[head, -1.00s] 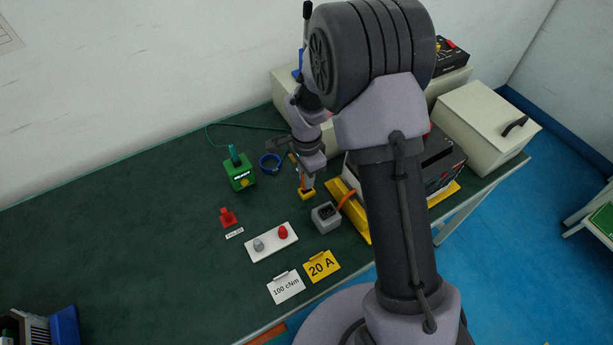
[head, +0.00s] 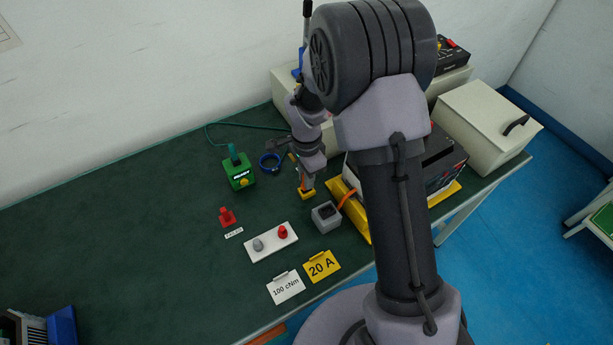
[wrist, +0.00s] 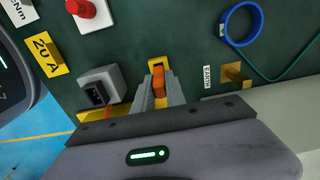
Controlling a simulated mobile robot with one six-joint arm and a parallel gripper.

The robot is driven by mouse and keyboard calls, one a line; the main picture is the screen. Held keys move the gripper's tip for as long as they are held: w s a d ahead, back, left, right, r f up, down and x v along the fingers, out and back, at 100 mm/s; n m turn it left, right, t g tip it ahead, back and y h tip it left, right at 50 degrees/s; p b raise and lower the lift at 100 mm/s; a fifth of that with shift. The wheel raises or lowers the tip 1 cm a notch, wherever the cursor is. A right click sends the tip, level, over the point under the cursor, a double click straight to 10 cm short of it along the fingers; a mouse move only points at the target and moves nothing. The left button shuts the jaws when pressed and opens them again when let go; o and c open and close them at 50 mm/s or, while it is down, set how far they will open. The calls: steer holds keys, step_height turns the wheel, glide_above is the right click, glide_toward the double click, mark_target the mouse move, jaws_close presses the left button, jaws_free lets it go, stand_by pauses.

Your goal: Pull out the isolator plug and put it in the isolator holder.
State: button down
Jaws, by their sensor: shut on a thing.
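My gripper (wrist: 158,92) is shut on the orange isolator plug (wrist: 158,80), which also shows as a small orange piece in the head view. The plug is at the small yellow isolator holder (wrist: 156,63), its lower end at or in the holder's opening. I cannot tell how deep it sits. The holder also shows in the head view (head: 307,194), below my gripper (head: 303,183). The grey socket box (wrist: 99,88) stands beside it with its dark socket face uncovered; it also shows in the head view (head: 326,216).
An orange cable (head: 348,197) runs from the socket box towards a yellow tray (head: 360,226). A white plate (head: 270,244) with red and grey knobs, a green box (head: 239,173), a red piece (head: 227,217) and a blue ring (head: 270,162) are nearby.

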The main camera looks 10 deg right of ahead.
steer(key=shift+f+b, duration=0.85)
steer(key=shift+f, duration=0.1)
steer(key=c, duration=1.3)
jaws_free()
step_height(320, 180, up, 18)
steer(key=p, duration=0.5)
steer(key=shift+f+p, duration=0.2)
steer(key=shift+p, duration=0.2)
steer(key=s+r+n+t+b, duration=0.2)
steer(key=s+r+n, duration=0.2)
steer(key=s+r, duration=0.45)
steer(key=s+r+n+t+y+b, duration=0.1)
steer(key=s+n+t, duration=0.1)
steer(key=s, duration=0.5)
steer(key=s+r+n+t+y+b, duration=0.1)
steer(key=s+n, duration=0.3)
steer(key=s, duration=0.3)
steer(key=shift+s+a+r+t+b, duration=0.2)
steer(key=shift+a+r+t+b, duration=0.1)
steer(key=shift+r+t+b, duration=0.1)
